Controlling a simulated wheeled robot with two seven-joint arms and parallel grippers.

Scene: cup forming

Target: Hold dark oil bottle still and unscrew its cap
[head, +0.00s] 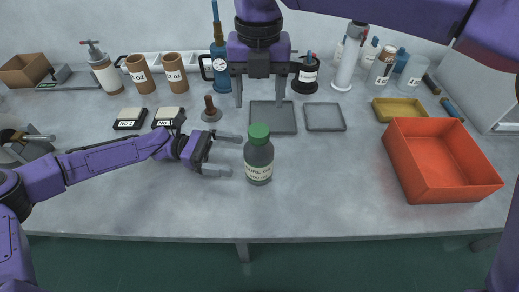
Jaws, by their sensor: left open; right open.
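The dark oil bottle (258,163) stands upright near the middle front of the table, with a pale label on its body. Its green cap (259,131) sits on top. My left gripper (236,155) is open, its two fingers pointing right toward the bottle from the left side; I cannot tell if the fingertips touch it. My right gripper (262,103) is open, fingers pointing down, above and behind the cap with nothing between its fingers.
An orange-red open box (441,187) stands at the right. Grey trays (273,118) and a yellow tray (400,109) lie behind. A small plunger-like tool (211,112) stands behind my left gripper. Bottles and cups line the back. The table front is clear.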

